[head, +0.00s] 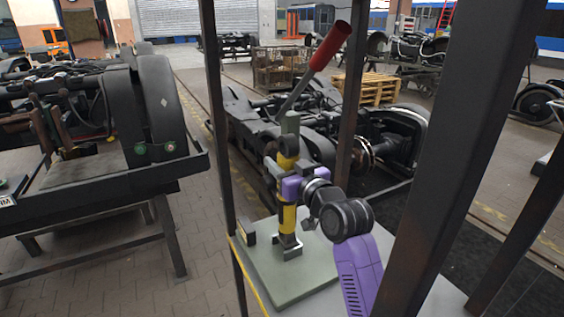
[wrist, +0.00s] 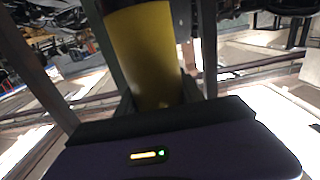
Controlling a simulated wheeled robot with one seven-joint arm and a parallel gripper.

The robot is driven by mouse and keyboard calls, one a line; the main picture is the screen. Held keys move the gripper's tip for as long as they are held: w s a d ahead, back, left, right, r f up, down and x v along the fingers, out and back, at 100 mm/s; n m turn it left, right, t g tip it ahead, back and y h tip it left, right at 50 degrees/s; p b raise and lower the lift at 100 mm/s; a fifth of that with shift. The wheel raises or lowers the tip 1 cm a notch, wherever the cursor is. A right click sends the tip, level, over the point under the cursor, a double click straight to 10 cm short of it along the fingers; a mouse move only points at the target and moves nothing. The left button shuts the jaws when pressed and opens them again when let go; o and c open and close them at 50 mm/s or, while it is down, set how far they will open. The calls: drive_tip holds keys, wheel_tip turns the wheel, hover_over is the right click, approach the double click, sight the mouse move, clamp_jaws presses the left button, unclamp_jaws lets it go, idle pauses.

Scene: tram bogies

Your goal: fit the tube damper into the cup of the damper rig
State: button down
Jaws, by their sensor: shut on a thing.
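The tube damper (head: 288,216) is a yellow upright tube with dark parts near its top. My purple gripper (head: 290,188) is shut on it around the middle. In the wrist view the yellow tube (wrist: 144,55) stands between my two fingers. A small grey metal cup (head: 290,248) stands on the plate directly under the damper. The damper's lower end is at the cup; I cannot tell whether it is inside or just above.
A small dark block (head: 249,233) stands on the plate's left. Dark steel posts (head: 440,160) frame the rig in front and at the sides. A bench with a large machine part (head: 140,110) stands left. A bogie (head: 330,125) and a wooden pallet (head: 378,89) are behind.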

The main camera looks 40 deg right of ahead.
drive_tip(key=shift+f+b, duration=1.15)
drive_tip(key=shift+f, duration=0.25)
drive_tip(key=c, duration=0.7)
unclamp_jaws()
drive_tip(key=shift+o, duration=0.2)
drive_tip(key=shift+f, duration=0.3)
drive_tip(key=b+v, duration=0.1)
drive_tip(key=v, duration=0.7)
drive_tip(key=shift+r, duration=0.25)
drive_tip(key=shift+d, duration=0.1)
